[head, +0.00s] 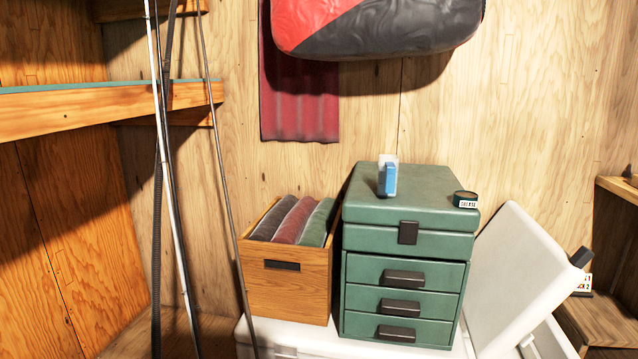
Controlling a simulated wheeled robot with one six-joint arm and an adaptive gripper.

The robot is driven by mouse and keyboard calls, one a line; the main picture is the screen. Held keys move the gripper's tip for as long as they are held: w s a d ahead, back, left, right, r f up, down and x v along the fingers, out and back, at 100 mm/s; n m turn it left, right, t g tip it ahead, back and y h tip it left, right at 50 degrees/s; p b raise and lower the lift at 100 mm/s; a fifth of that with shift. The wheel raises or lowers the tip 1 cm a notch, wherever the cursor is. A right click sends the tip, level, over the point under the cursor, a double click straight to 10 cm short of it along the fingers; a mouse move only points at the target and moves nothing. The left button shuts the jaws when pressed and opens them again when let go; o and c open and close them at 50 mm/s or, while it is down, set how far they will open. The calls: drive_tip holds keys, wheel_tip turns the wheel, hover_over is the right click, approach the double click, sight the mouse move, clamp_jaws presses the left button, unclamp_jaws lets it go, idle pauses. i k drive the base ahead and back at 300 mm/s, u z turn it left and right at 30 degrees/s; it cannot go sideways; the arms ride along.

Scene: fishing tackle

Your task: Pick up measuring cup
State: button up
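I cannot make out a measuring cup in the head view. A small upright blue and clear item (388,178) stands on top of the green drawer chest (405,225); I cannot tell exactly what it is. My gripper is not in view. The chest's drawers are shut, so their insides are hidden.
A wooden box (285,285) holding rolled cloths stands left of the chest. A small labelled round tin (466,200) sits on the chest's right edge. White cooler (290,335) is underneath, with a raised white lid (525,265) at right. Thin rods (165,150) stand at left.

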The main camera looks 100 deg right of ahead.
sight(388, 169)
drive_tip(key=z, duration=0.05)
drive_tip(key=i, duration=0.45)
drive_tip(key=z, duration=2.65)
